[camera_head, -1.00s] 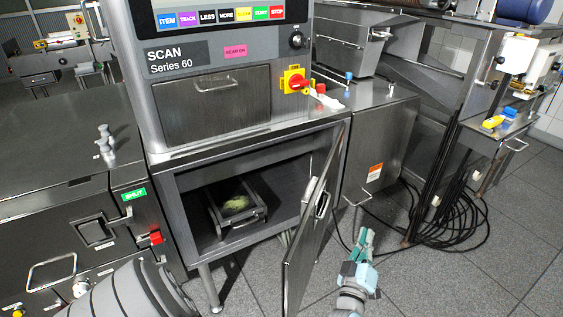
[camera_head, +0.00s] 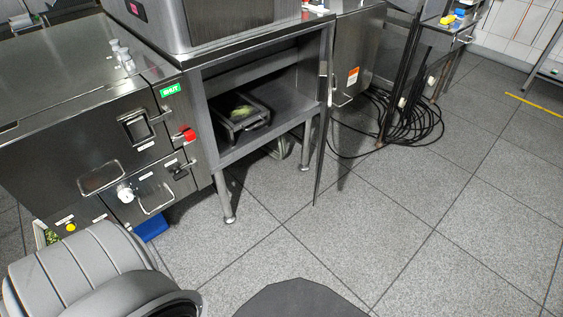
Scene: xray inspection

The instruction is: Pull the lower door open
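The left steel machine has an upper door with a recessed latch (camera_head: 136,126) beside a green SHUT label (camera_head: 170,90). Below it is a lower door (camera_head: 140,197) with a wire handle (camera_head: 158,199) and a black latch (camera_head: 180,171); it looks closed. The open cabinet (camera_head: 275,95) under the scanner has its own door (camera_head: 320,150), swung out and seen nearly edge-on. My grey left arm fills the lower left corner, but neither gripper is in view.
A red knob (camera_head: 187,135) sticks out near the SHUT label. A blue object (camera_head: 150,229) lies low by the left machine. Coiled black cables (camera_head: 415,125) lie at right. The floor in front is mostly clear.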

